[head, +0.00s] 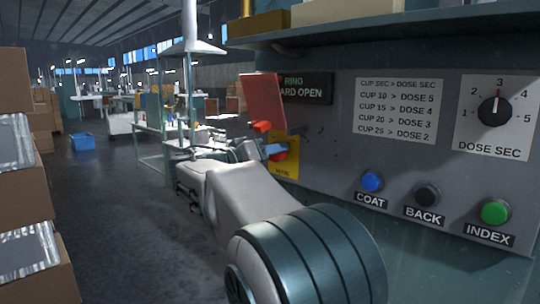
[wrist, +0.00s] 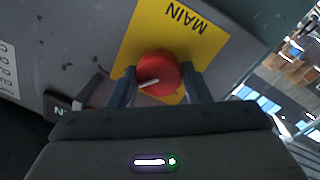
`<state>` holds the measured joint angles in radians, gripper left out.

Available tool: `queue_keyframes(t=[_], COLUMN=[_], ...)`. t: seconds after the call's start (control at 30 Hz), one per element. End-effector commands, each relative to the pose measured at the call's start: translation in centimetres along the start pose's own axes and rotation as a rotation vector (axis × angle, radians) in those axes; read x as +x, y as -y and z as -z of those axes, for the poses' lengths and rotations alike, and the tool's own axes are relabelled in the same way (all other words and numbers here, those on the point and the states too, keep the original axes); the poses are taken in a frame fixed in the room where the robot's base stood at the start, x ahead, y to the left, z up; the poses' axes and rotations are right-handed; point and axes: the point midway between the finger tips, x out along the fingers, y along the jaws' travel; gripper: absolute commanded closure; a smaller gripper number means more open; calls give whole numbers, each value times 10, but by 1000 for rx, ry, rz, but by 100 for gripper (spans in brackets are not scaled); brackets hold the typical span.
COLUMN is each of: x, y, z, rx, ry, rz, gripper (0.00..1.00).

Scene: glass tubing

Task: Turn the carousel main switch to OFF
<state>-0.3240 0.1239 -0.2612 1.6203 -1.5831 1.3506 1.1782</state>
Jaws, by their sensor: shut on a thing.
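The main switch is a round red knob (wrist: 160,68) with a white pointer line, on a yellow plate (wrist: 190,40) marked MAIN. The plate's lettering is upside down in the wrist view, and the pointer line runs toward the left and slightly down there. My gripper (wrist: 160,84) is shut on the knob, one finger on each side. In the head view my gripper (head: 274,150) is at the yellow plate (head: 289,170) on the left of the panel, with red parts of the switch beside it. No ON or OFF marks are readable.
A red plate (head: 262,100) stands out just above my gripper, by a dark sign (head: 306,87). To the right are the blue COAT (head: 372,181), black BACK (head: 427,195) and green INDEX (head: 494,211) buttons and a dose dial (head: 494,111). Boxes (head: 22,185) stand at far left.

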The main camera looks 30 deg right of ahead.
Motion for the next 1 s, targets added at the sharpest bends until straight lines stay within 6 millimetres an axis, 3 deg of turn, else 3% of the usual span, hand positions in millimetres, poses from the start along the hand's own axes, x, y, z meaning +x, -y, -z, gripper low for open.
queue_keyframes(t=[1.0], x=[0], y=[0], z=[-1], rx=[-923], ry=[-52], rz=[-28], gripper=[80])
